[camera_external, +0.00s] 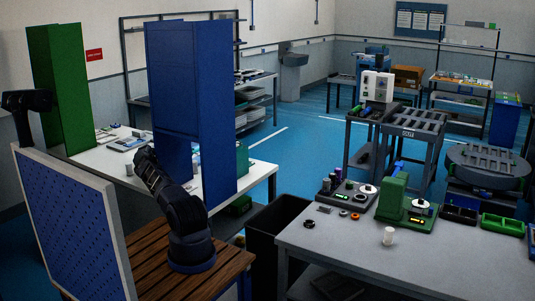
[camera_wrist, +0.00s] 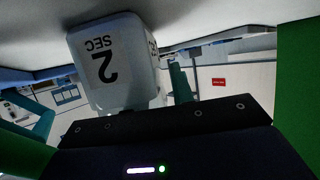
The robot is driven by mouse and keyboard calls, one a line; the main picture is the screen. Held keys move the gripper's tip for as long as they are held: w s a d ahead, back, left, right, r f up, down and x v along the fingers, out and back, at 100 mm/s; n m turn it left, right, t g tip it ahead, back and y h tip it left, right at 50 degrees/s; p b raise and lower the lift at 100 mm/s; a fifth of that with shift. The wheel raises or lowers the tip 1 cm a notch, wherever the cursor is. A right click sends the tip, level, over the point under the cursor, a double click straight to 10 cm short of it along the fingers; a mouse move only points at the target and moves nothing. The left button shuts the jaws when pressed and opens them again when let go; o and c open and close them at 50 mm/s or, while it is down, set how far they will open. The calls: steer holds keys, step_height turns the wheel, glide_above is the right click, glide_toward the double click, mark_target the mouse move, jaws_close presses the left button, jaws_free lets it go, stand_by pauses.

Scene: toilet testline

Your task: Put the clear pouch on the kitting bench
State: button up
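I cannot make out the clear pouch in either view. In the external view my arm rises from a wooden-slatted stand and leans toward a white-topped bench (camera_external: 120,155) at the left; its far end is by the blue cabinet, and I cannot make out the fingers there. In the wrist view, which looks upside down, a white block marked "2 SEC" (camera_wrist: 112,62) is close in front of the dark housing. Teal parts show on both sides of it; whether they are fingers is unclear. Which bench is the kitting bench is not marked legibly.
A tall blue cabinet (camera_external: 190,100) and a green one (camera_external: 60,85) stand at the white-topped bench. A perforated blue panel (camera_external: 70,235) stands left of my arm. A dark bin (camera_external: 262,245) separates it from a grey bench (camera_external: 345,248) with parts and trays.

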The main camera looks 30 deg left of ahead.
steer(key=shift+r, duration=0.1)
steer(key=shift+d+r, duration=0.15)
steer(key=shift+r, duration=0.15)
steer(key=shift+s+d+r, duration=0.15)
steer(key=shift+d+r, duration=0.15)
steer(key=shift+d, duration=0.05)
steer(key=shift+s+d, duration=0.25)
steer(key=shift+s, duration=0.25)
steer(key=shift+s+d, duration=0.2)
steer(key=shift+s, duration=0.25)
steer(key=shift+s+d+r, duration=0.2)
steer(key=shift+d+r, duration=0.15)
steer(key=shift+d, duration=0.2)
steer(key=shift+v, duration=0.8)
steer(key=v, duration=0.6)
steer(key=shift+s, duration=0.15)
steer(key=shift+a, duration=0.1)
